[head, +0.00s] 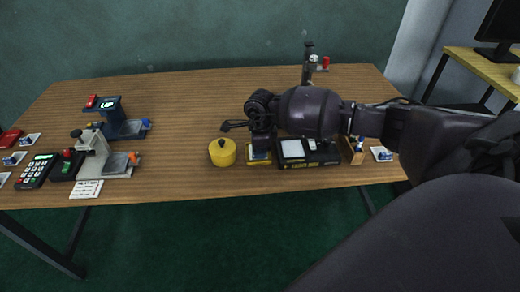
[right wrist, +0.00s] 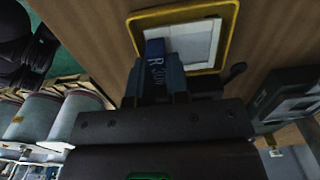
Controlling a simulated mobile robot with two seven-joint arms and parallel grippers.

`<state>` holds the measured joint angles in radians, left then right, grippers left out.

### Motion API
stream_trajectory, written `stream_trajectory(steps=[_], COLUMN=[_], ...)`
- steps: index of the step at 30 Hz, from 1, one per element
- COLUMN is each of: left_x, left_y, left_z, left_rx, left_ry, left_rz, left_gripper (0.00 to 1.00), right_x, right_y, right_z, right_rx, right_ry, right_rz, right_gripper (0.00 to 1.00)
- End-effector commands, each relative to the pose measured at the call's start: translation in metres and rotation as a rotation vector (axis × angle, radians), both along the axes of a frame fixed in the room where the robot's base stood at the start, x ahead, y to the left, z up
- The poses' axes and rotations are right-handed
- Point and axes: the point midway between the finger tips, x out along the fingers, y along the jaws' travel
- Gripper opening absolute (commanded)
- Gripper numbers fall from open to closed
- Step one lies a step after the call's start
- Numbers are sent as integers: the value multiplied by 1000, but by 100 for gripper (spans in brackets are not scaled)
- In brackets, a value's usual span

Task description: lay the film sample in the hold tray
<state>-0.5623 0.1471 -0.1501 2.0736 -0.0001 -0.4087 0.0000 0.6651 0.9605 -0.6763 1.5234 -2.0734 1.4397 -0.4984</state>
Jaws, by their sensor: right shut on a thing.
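My right gripper (head: 262,140) points down over a yellow-rimmed tray (head: 259,161), seemingly the hold tray, near the table's front edge. In the right wrist view, the gripper (right wrist: 156,72) is shut on a blue tab with white lettering (right wrist: 155,58), which I take for the film sample. The tab overlaps the tray's pale floor in that view, inside the yellow rim (right wrist: 232,22). I cannot tell whether it touches the floor. The fingers hide part of the sample. My left gripper is in neither view.
A round yellow pot (head: 222,153) stands close left of the tray. A black device with a pale panel (head: 292,149) stands close right, then a wooden holder (head: 353,151) and a small white dish (head: 382,154). Instruments and dishes fill the left end; the table's middle (head: 185,115) is clear.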

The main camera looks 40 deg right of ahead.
Motion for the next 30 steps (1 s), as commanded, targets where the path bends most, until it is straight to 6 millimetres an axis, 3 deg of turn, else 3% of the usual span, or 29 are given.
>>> stream_trajectory(steps=[29, 30], left_x=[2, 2], left_y=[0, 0], left_z=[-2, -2], left_rx=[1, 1], left_ry=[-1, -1], left_rz=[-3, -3], left_gripper=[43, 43], right_x=[0, 0], right_y=[0, 0], right_z=[-3, -3], right_rx=[0, 0], right_ry=[0, 0], right_rz=[0, 0], right_gripper=[0, 17])
